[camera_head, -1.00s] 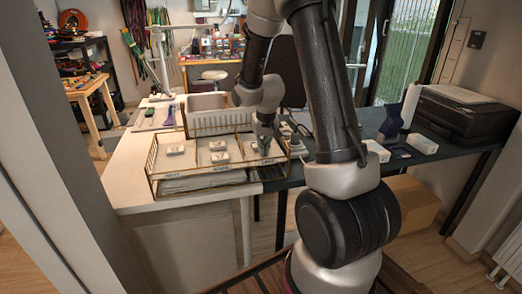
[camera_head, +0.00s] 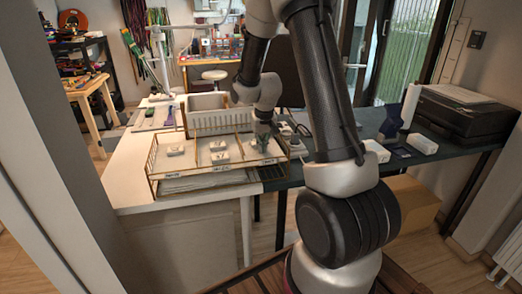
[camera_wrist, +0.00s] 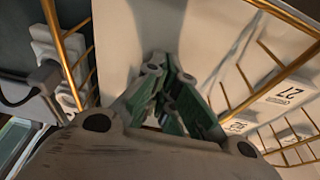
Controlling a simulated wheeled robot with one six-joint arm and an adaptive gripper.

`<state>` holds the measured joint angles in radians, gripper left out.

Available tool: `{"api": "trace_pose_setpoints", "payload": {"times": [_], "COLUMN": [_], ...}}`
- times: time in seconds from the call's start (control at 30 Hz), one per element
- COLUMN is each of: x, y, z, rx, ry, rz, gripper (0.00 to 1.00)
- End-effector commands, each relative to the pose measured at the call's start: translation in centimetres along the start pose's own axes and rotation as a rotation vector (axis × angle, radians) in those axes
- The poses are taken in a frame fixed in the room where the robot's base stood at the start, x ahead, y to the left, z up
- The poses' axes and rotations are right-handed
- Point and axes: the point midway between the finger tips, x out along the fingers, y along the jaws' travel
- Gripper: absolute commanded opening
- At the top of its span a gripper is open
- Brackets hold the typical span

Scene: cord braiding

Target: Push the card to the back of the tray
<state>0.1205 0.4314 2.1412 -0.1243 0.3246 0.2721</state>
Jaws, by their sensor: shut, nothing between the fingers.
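A brass wire tray (camera_head: 205,170) with side-by-side compartments stands on the near worktop. My gripper (camera_head: 264,145) is over its right compartment, pointing down. In the wrist view my gripper (camera_wrist: 165,115) shows green-padded fingers drawn together with nothing held, in front of a plain pale surface (camera_wrist: 120,50) between two brass rails. I cannot tell whether this surface is the card or the tray floor, or whether the fingertips touch it. A white piece marked 27 (camera_wrist: 285,95) lies beyond the right rail. Small white pieces lie in the left compartment (camera_head: 175,150) and middle compartment (camera_head: 220,157).
A cream slatted bin (camera_head: 215,120) stands right behind the tray. The dark table (camera_head: 395,165) to the right holds white boxes (camera_head: 422,144) and a black printer (camera_head: 465,112). Brass rails (camera_wrist: 285,70) run close to both sides of my gripper.

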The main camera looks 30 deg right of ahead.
Motion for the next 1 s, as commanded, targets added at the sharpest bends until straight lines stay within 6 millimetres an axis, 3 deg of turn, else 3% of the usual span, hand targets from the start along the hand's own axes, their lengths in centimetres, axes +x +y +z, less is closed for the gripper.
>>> {"api": "trace_pose_setpoints", "payload": {"times": [1.0], "x": [0.6], "y": [0.0], "z": [-2.2], "rx": [0.001], "ry": [-0.001], "rz": [0.0], "gripper": [0.0]}}
